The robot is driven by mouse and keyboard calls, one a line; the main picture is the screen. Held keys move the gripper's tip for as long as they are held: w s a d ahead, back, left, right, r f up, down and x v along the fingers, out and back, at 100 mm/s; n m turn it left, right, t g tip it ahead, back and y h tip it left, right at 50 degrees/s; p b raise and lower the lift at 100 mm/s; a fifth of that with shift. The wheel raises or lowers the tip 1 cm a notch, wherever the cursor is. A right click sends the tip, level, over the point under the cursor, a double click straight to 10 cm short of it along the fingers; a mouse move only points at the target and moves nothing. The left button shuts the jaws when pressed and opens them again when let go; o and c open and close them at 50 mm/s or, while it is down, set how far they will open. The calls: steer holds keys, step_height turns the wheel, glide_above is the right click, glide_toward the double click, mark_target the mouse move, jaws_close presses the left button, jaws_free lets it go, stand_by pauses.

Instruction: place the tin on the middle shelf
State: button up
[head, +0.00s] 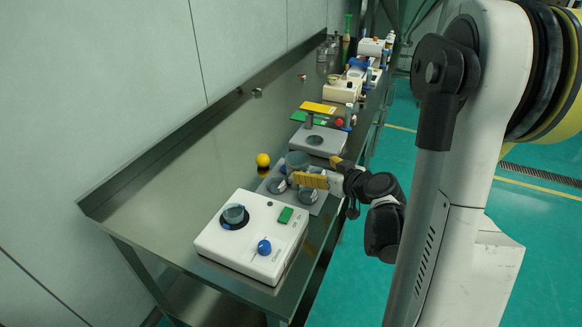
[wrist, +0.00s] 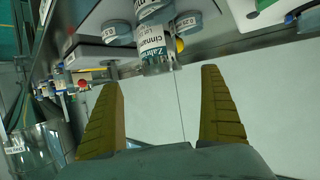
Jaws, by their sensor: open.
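The likely tin is a grey-blue cylinder with a printed white and teal label (wrist: 152,45), ahead of my fingertips in the wrist view. In the head view a grey-blue cylinder (head: 297,159) stands at the back of a grey tray (head: 318,208), just beyond my gripper (head: 297,179). My gripper's yellow fingers are open, with a wide empty gap between the tips in the wrist view (wrist: 157,78). The label's end is near the gap, and I see no contact. I cannot make out a middle shelf in either view.
Several low round sieves, one of them (head: 308,195), sit on the tray. A white machine with a blue knob (head: 264,247) stands in front. A yellow ball (head: 262,160) lies to the left. A grey device (head: 320,139) stands behind. The left of the steel table (head: 165,195) is clear.

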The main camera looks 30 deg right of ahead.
mark_target(305, 166)
steer(key=b+x, duration=0.1)
steer(key=x, duration=0.4)
steer(key=shift+a+f, duration=0.1)
steer(key=b+x, duration=0.1)
steer(key=x, duration=0.1)
steer(key=b+x, duration=0.1)
steer(key=x, duration=0.1)
steer(key=shift+f, duration=0.45)
steer(key=shift+w, duration=0.3)
steer(key=c, duration=1.5)
